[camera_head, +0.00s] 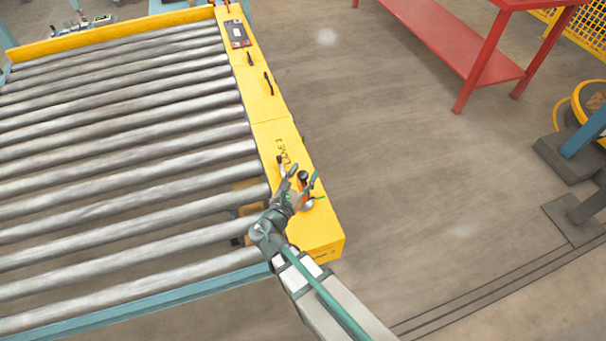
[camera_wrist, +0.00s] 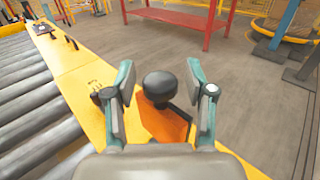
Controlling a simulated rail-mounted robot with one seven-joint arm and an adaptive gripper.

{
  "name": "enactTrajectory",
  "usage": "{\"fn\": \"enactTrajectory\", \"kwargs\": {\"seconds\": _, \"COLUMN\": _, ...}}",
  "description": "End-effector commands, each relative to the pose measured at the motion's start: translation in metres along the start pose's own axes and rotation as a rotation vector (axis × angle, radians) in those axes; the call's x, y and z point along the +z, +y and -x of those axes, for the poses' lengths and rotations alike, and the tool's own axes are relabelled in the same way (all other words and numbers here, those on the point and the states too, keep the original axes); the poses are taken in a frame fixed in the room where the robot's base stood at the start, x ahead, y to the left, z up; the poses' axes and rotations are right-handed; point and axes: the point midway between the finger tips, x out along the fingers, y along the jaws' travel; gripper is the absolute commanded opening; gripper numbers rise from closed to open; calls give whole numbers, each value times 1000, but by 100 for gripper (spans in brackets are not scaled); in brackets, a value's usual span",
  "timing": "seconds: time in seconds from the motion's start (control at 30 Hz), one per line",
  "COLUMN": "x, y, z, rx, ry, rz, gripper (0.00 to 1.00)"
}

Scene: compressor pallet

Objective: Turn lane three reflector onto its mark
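The reflector shows in the wrist view as an orange plate (camera_wrist: 170,123) with a round black knob (camera_wrist: 160,86) on top. It sits on the yellow side rail, beside a dark lane label (camera_head: 281,150). My gripper (camera_head: 301,184) is over the near end of that rail. In the wrist view my gripper (camera_wrist: 159,92) is open, with one finger on each side of the knob. Gaps show between the knob and both fingers. The fingers partly hide the plate, and I cannot make out its mark.
The roller conveyor (camera_head: 130,150) lies left of the yellow rail (camera_head: 262,100). Dark handles (camera_head: 268,83) and a small panel (camera_head: 237,33) sit farther along the rail. A red table (camera_head: 440,35) stands at the back right.

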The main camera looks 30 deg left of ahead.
Motion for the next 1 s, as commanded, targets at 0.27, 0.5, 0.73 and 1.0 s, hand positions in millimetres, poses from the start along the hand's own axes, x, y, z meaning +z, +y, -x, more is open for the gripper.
{"fn": "enactTrajectory", "kwargs": {"seconds": 0.27, "x": 0, "y": 0, "z": 0, "rx": -1, "ry": 1, "rz": 0, "gripper": 58}}
{"fn": "enactTrajectory", "kwargs": {"seconds": 0.5, "x": 0, "y": 0, "z": 18, "rx": 2, "ry": 2, "rz": 0, "gripper": 58}}
{"fn": "enactTrajectory", "kwargs": {"seconds": 0.73, "x": 0, "y": -1, "z": 58, "rx": 3, "ry": 1, "rz": 0, "gripper": 58}}
{"fn": "enactTrajectory", "kwargs": {"seconds": 1.0, "x": 0, "y": 0, "z": 101, "rx": 1, "ry": 1, "rz": 0, "gripper": 58}}
